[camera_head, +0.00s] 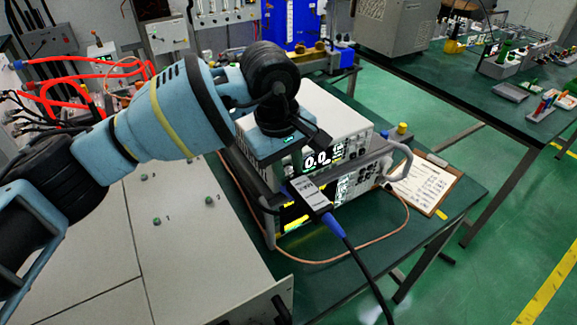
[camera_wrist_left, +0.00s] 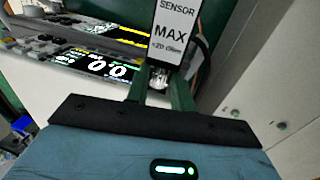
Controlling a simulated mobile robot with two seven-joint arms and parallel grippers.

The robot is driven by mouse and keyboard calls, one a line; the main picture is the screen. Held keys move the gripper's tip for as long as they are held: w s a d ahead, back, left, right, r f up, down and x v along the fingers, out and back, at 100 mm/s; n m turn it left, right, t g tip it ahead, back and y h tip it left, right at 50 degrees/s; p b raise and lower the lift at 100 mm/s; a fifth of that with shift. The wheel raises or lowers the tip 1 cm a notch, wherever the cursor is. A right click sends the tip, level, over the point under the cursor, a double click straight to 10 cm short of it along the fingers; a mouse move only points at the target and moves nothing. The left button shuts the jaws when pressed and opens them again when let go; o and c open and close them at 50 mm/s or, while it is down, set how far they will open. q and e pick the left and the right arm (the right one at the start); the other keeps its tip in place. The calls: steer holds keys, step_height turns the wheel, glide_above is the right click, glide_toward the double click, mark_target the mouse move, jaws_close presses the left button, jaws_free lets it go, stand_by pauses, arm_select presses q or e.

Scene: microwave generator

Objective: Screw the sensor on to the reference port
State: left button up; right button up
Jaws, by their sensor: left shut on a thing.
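The sensor (camera_head: 312,196) is a slim box with a pale label, blue ends and a black cable trailing down to the right. That gripper is shut on the sensor's connector end. The power meter (camera_head: 330,150) has a lit numeric display. The reference port cannot be made out; my gripper and the sensor cover part of the front panels.
A second instrument (camera_head: 350,188) with a lit screen and grey handles stands below the meter on the green bench (camera_head: 440,218). A clipboard (camera_head: 424,185) lies to the right. A copper-coloured cable (camera_head: 330,258) loops in front. A large pale cabinet (camera_head: 190,235) stands at the left.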

arm_select(q)
steer(key=shift+w+d+r+g+y, duration=0.1)
steer(key=shift+w+d+g+y, duration=0.1)
steer(key=shift+g+y, duration=0.45)
steer(key=y, duration=0.1)
steer(key=g+y, duration=0.1)
steer(key=shift+w+d+g+y, duration=0.1)
steer(key=shift+d+g+y, duration=0.15)
steer(key=shift+y, duration=0.1)
steer(key=shift+g+y, duration=0.4)
steer(key=shift+y, duration=0.1)
steer(key=shift+w+f+y, duration=0.1)
steer(key=shift+f+y, duration=0.1)
steer(key=shift+y, duration=0.1)
steer(key=o, duration=1)
